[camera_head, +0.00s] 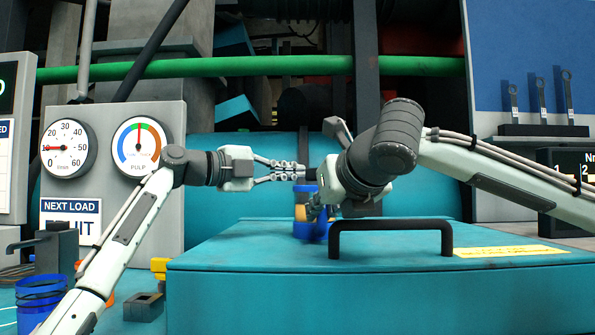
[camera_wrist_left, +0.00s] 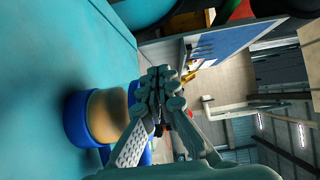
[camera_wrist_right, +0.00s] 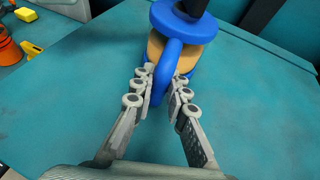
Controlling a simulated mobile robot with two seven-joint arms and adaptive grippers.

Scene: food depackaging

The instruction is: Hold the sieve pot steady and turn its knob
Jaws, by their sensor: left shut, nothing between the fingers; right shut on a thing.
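The sieve pot (camera_head: 312,231) stands on the teal housing, with a blue lower part, a tan band and a blue top. In the right wrist view, its blue handle (camera_wrist_right: 170,72) sits between the fingertips of my right gripper (camera_wrist_right: 162,90), which is shut on it. A dark upright piece, probably the knob (camera_wrist_right: 192,5), rises from the blue top. In the left wrist view, the pot (camera_wrist_left: 80,122) is left of the left gripper (camera_wrist_left: 160,85). My right arm partly hides the pot.
The teal housing (camera_head: 230,262) has a black bar handle (camera_head: 390,225) in front of the pot. Another blue container (camera_head: 40,300) stands low at the left. A gauge panel (camera_head: 110,180) is behind my left arm. Three dark upright pieces (camera_head: 540,95) stand on a rack at the right.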

